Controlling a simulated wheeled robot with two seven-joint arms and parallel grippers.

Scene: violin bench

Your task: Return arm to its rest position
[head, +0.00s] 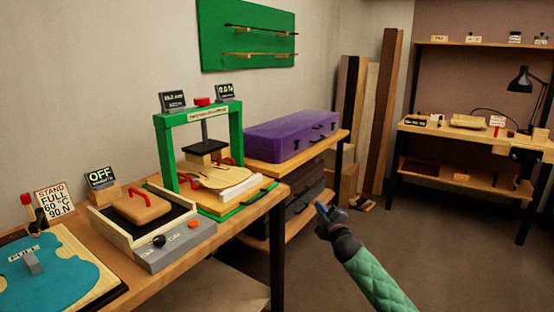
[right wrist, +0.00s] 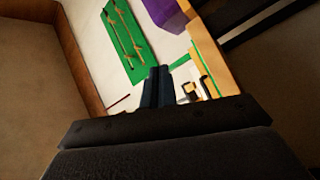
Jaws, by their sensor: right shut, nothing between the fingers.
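My right gripper (head: 326,214) is in the head view, right of the workbench's end and over the open floor. Its arm has a green quilted sleeve and comes in from the bottom right. In the right wrist view the two dark fingers (right wrist: 158,86) lie together, shut with nothing between them. The gripper appears clear of the bench and touches nothing that I can see. My left gripper is in neither view.
The wooden bench (head: 250,217) holds a green press (head: 163,150), a grey heater box (head: 180,246) and a blue template (head: 60,262). Behind stands a shelf with a purple case (head: 290,136). Wood boards (head: 385,110) lean at the wall. Floor (head: 440,240) at right is clear.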

